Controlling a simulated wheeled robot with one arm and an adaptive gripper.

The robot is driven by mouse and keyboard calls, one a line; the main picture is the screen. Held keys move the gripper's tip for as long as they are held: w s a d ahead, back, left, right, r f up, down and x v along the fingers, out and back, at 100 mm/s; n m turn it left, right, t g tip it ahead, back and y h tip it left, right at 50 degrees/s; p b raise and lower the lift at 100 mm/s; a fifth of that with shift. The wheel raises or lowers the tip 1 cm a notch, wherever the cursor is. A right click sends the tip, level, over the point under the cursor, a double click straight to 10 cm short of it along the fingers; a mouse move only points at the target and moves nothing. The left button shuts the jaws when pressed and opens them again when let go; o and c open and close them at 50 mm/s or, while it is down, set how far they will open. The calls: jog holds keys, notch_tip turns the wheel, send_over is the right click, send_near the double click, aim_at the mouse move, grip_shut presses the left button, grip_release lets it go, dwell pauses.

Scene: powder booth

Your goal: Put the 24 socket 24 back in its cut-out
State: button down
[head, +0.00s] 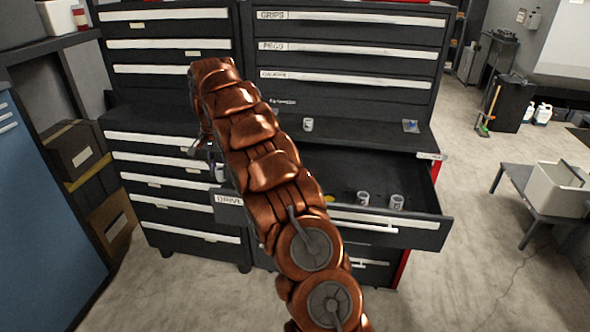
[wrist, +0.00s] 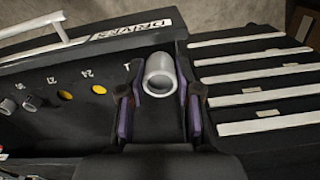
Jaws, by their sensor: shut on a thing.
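A light grey cylindrical socket (wrist: 160,74) is between the purple-padded fingers of my gripper (wrist: 161,95), its open round end showing in the wrist view. My gripper is shut on it. I cannot read a number on it. The open drawer marked DRIVE (wrist: 40,68) lies below and to the left, with a dark insert. Two yellow-bottomed empty cut-outs show there, one (wrist: 98,89) near a mark that reads 24 and another (wrist: 66,95) farther left. In the head view my arm hides most of the gripper; the held socket (head: 219,173) shows at the drawer's left end.
Two sockets stand in the drawer, one (head: 363,198) left of the other (head: 397,201). Another socket (head: 308,124) and a small blue item (head: 410,126) are on the cabinet ledge. The left cabinet's closed drawers (head: 178,187) adjoin the open drawer.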

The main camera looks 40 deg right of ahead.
jog(key=shift+s+d+f+m+p, duration=0.2)
jog(key=shift+s+d+f+m, duration=1.45)
jog(key=shift+d, duration=2.25)
jog(key=shift+s+d+f+m+p, duration=0.2)
jog(key=shift+s+d+f+m, duration=0.9)
jog(key=shift+d+f+m, duration=1.9)
jog(key=shift+s+d+f+m+p, duration=0.2)
jog(key=shift+s+d+f+m, duration=0.8)
jog(key=shift+d, duration=3.75)
jog(key=shift+s+f+n, duration=0.35)
jog(key=shift+f+n, duration=0.05)
jog(key=shift+n, duration=0.05)
jog(key=shift+w+a+f, duration=0.1)
jog(key=shift+f, duration=0.05)
jog(key=shift+f+b, duration=1.1)
jog(key=shift+f, duration=0.25)
jog(key=c, duration=0.7)
grip_release()
